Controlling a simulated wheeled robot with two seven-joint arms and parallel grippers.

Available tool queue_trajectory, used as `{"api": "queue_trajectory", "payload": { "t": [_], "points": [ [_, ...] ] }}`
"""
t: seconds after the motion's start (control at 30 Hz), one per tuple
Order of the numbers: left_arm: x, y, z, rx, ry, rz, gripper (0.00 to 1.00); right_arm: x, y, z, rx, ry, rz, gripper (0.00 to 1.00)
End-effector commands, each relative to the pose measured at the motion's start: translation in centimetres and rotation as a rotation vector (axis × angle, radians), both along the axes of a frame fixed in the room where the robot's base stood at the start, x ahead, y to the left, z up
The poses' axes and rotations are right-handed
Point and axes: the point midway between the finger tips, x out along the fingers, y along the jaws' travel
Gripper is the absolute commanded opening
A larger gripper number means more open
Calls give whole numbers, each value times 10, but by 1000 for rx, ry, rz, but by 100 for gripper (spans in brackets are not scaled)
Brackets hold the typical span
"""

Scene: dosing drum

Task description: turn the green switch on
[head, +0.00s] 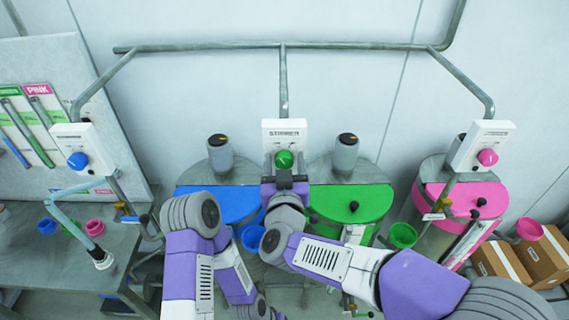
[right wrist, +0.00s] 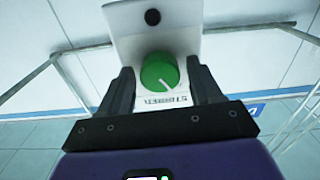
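The green switch (head: 284,160) is a round knob on a white box marked STIRRER (head: 284,132), above the drums. In the right wrist view the green knob (right wrist: 159,71) has a white mark pointing to the lower right of that picture. My right gripper (head: 285,170) is up at the knob. In the right wrist view its dark fingers (right wrist: 162,85) stand apart on either side of the knob, with a visible gap, so it is open and not clamped. My left arm (head: 195,215) shows at lower left, but its gripper cannot be made out.
A blue-topped drum (head: 215,203) and a green-topped drum (head: 360,203) stand below the box. A pink-topped drum (head: 490,198) stands right. White boxes with a blue knob (head: 77,160) and a pink knob (head: 487,157) flank them. A grey bench (head: 30,260) is at left.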

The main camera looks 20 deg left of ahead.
Motion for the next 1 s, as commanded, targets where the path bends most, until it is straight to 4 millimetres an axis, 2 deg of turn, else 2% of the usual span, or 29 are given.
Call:
{"api": "queue_trajectory", "payload": {
  "t": [0.03,0.3,0.67,1.0],
  "points": [
    [0,0,0,0,0,0,43,0,0,0,0,0,0,56],
    [0,0,0,0,0,0,43,0,0,0,0,0,0,14],
    [0,0,-8,0,0,0,43,0,0,-2,58,17,0,14],
    [0,0,-36,0,0,0,43,0,-1,-4,299,84,0,14]
  ]
}}
